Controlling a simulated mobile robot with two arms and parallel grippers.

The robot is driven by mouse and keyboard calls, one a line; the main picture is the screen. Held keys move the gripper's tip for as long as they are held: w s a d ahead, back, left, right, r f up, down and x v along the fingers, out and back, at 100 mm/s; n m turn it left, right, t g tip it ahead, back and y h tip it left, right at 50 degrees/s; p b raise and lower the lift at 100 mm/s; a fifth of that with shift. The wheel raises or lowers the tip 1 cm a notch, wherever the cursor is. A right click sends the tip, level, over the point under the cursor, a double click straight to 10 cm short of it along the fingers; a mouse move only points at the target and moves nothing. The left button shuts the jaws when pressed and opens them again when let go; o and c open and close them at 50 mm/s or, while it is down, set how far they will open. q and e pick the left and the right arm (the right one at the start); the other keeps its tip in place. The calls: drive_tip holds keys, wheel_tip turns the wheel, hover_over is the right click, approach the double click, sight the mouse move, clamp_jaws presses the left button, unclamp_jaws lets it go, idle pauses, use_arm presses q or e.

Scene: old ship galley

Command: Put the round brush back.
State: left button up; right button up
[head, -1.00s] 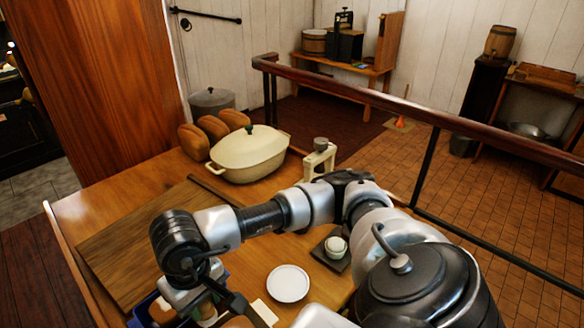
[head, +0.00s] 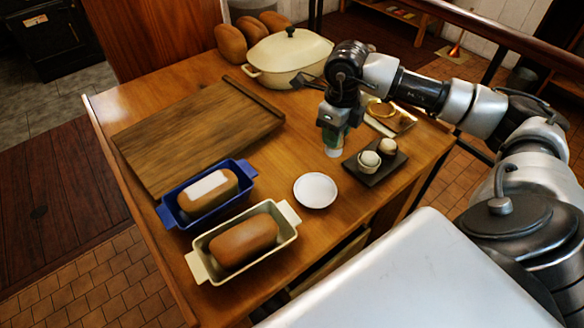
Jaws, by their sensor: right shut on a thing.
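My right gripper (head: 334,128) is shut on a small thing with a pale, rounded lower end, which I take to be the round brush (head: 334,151). The jaws hide most of it. It is held upright over the table, left of a small dark tray (head: 372,178). Two small pale, round-topped things stand on that tray, a front one (head: 369,160) and a back one (head: 387,146). A white round plate (head: 315,190) lies in front of the gripper. My left gripper is not in view.
A blue loaf pan (head: 172,215) and a cream loaf pan (head: 288,213) hold loaves at the front left. A wooden board (head: 195,135) lies behind them. A cream lidded pot (head: 290,55) stands behind the gripper.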

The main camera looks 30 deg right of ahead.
drive_tip(key=d+m, duration=0.1)
drive_tip(key=m, duration=0.1)
drive_tip(key=shift+d+m, duration=0.3)
drive_tip(key=shift+w, duration=0.25)
drive_tip(key=shift+m, duration=0.3)
drive_tip(key=w+a+f+p, duration=0.1)
drive_tip(key=w+a+f, duration=0.1)
drive_tip(key=w+f, duration=0.1)
drive_tip(key=w+a+f+p, duration=0.2)
drive_tip(key=w+f, duration=0.1)
drive_tip(key=f, duration=0.1)
drive_tip(key=w+a+f+p, duration=0.1)
drive_tip(key=w+a+f, duration=0.1)
drive_tip(key=a+f, duration=0.1)
drive_tip(key=shift+w+f+p, duration=0.3)
drive_tip(key=shift+w+p, duration=0.05)
drive_tip(key=shift+w, duration=0.05)
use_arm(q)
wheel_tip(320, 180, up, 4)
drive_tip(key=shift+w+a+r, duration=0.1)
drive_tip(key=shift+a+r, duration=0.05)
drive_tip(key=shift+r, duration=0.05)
use_arm(e)
drive_tip(key=shift+f, duration=0.1)
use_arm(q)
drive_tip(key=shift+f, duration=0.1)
use_arm(e)
drive_tip(key=shift+f, duration=0.15)
drive_tip(key=o, duration=0.9)
